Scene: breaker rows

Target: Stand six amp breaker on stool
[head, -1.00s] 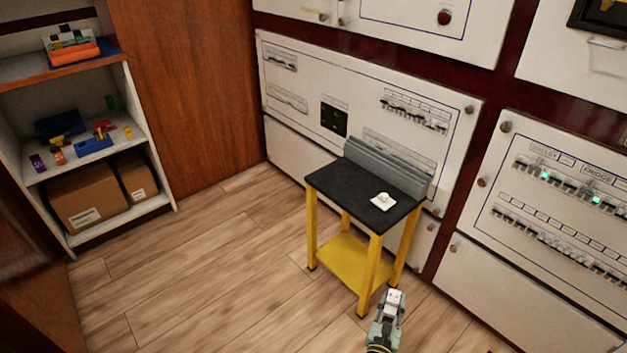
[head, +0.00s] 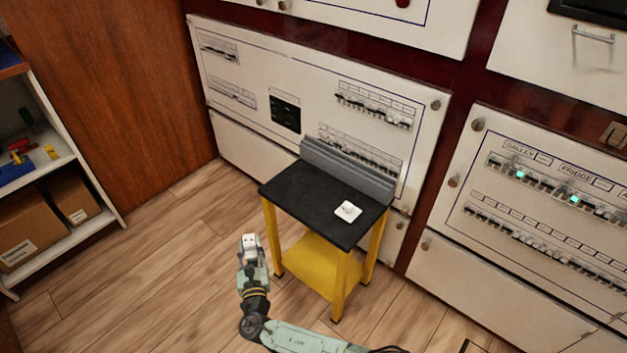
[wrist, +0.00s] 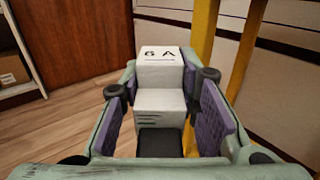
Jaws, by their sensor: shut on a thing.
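The six amp breaker (wrist: 160,105) is a white stepped block marked "6 A" in the wrist view. It also shows small and white in the head view (head: 249,241). My gripper (head: 250,252) is shut on it, with the purple pads (wrist: 160,112) on both sides in the wrist view. The stool (head: 300,190) has a black top and yellow legs, with a yellow lower shelf. My gripper holds the breaker left of the stool in the head view, off the black top. A small white piece (head: 347,211) lies on the stool top near its right front.
A grey ribbed backstop (head: 345,168) runs along the stool's back edge. White breaker panels (head: 235,120) stand behind it. A shelf (head: 75,238) with boxes is at the far left. The left of the black top is clear, as is the wooden floor (head: 150,270).

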